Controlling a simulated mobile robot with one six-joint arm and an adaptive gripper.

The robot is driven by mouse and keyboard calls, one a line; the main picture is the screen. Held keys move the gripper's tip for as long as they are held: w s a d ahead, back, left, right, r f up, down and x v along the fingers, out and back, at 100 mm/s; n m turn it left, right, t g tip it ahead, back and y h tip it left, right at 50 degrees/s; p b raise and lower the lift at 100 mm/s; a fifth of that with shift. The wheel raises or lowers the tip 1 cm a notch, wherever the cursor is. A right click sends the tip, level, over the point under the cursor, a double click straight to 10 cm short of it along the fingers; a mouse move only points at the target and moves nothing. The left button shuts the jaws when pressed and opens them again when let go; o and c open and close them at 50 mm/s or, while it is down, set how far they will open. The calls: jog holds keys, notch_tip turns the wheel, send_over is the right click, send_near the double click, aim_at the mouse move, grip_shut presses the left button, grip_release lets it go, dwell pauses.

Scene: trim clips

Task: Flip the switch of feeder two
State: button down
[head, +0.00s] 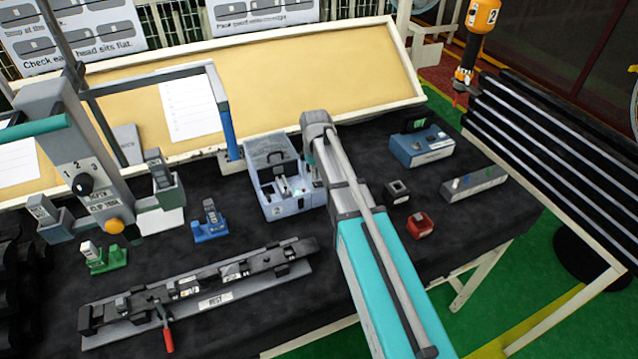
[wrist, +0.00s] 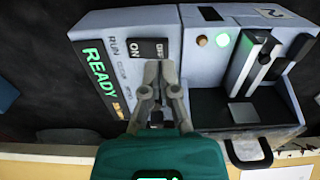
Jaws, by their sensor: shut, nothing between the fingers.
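Feeder two (head: 290,209) is a pale blue-grey box with a "2" label, standing mid-table; the arm hides its right side in the head view. In the wrist view, feeder two (wrist: 200,60) shows its open bay at right and a panel at left. The panel has a black rocker switch (wrist: 150,48) marked ON, the word RUN and a lit green READY display (wrist: 97,72). My gripper (wrist: 160,66) is shut and empty, its fingertips at the switch's edge; I cannot tell whether they touch it. In the head view my arm hides the fingers.
A blue box (head: 421,149), a grey strip with buttons (head: 474,183), a red block (head: 420,225) and a small dark block (head: 397,193) lie right of my arm. A long black fixture (head: 200,290) lies front left. A sloped yellow board (head: 300,75) stands behind.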

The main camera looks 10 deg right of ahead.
aim_at(316, 184)
jog(key=shift+f+b, duration=1.4)
jog(key=shift+f, duration=0.05)
dwell(1.3)
jog(key=shift+r, duration=0.15)
jog(key=shift+r+p, duration=3.4)
jog(key=shift+p, duration=0.15)
jog(key=s+d+f+m+b, duration=0.1)
jog(key=s+d, duration=0.2)
jog(key=s, duration=0.7)
jog(key=s+d+f+m+b, duration=0.1)
jog(key=s+d, duration=0.3)
jog(key=s, duration=0.6)
jog(key=shift+d+f+m+b, duration=0.25)
jog(key=shift+m+b, duration=0.05)
jog(key=shift+m, duration=0.2)
